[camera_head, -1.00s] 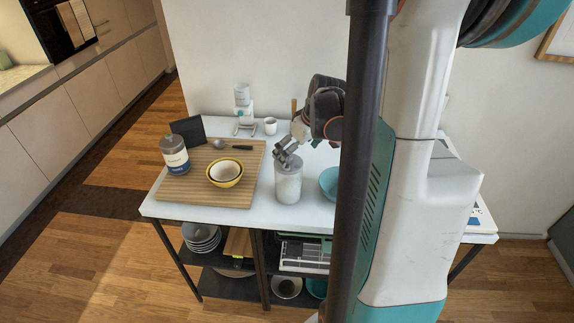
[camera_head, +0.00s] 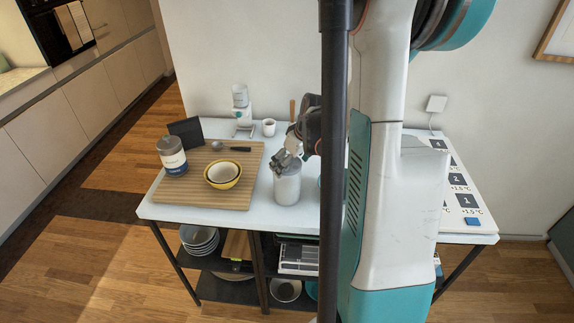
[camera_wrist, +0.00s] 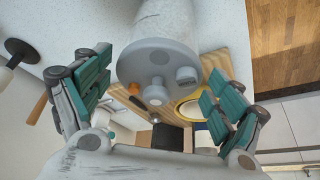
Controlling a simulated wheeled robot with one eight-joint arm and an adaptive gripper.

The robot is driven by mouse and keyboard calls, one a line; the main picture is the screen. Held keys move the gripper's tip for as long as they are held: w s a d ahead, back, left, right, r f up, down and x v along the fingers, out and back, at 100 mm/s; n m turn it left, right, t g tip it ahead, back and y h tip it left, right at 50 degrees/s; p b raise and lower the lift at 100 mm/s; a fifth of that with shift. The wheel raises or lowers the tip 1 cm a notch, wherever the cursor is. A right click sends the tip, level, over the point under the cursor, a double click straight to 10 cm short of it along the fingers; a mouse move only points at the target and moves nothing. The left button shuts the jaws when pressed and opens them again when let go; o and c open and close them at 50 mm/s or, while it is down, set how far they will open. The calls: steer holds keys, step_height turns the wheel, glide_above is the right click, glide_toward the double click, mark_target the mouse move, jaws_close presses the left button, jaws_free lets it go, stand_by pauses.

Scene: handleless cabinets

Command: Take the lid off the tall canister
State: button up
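The tall canister (camera_head: 287,189) is a pale grey cylinder standing on the white table, right of the wooden board. In the wrist view my gripper (camera_wrist: 160,86) is open, with one finger on each side of the lid. Gaps show between the fingers and the lid there, and nothing is held.
A wooden board (camera_head: 202,200) at the left holds a yellow-rimmed bowl (camera_head: 223,174), a labelled jar (camera_head: 172,156) and a ladle. A white cup (camera_head: 269,127) and a white appliance (camera_head: 242,112) stand behind. My arm and column hide the table right of the canister.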

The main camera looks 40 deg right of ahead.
steer(key=c, duration=0.4)
steer(key=shift+o, duration=0.2)
steer(key=shift+r, duration=0.15)
